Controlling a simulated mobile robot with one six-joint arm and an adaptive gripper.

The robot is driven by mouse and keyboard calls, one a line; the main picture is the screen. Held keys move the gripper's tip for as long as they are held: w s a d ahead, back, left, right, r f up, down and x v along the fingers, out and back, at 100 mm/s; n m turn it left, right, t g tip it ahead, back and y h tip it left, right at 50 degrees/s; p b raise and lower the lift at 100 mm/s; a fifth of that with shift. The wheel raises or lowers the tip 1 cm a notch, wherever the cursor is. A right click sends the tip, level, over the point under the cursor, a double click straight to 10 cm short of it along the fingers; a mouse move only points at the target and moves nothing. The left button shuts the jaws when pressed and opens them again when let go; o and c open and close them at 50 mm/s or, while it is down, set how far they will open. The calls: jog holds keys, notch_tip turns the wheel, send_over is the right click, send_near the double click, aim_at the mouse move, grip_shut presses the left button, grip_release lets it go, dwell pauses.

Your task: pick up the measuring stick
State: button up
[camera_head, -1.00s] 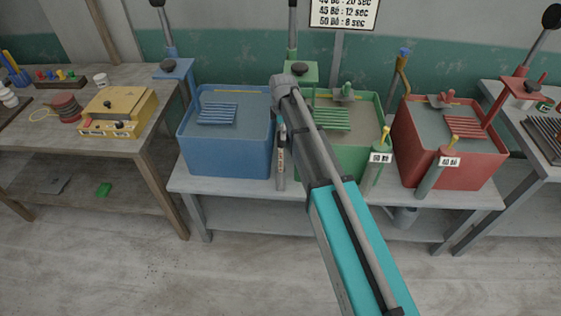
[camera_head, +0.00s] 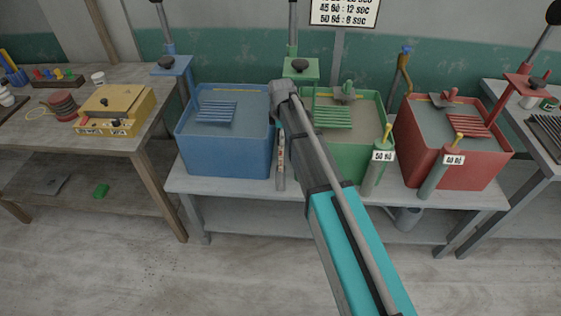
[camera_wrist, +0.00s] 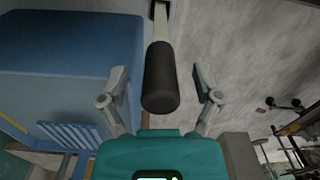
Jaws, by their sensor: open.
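The measuring stick (camera_head: 281,165) is a thin grey stick with a marked, orange-tinged band. In the head view it stands about upright between the blue and green tubs, its upper part hidden by my arm. In the wrist view a black round grip with a pale stem, which appears to be the stick's handle (camera_wrist: 160,78), lies between my fingers. My gripper (camera_wrist: 163,80) is open, with a gap visible on each side of the handle. In the head view my gripper is hidden behind my arm.
A blue tub (camera_head: 225,155) stands close on the left, and a green tub (camera_head: 345,158) on the right. A red tub (camera_head: 470,160) is further right. These stand on a grey bench (camera_head: 230,187). Grey-green cylinders (camera_head: 432,180) with labels stand at the bench front.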

jog(key=shift+f+b, duration=0.55)
jog(key=shift+f, duration=0.25)
grip_shut()
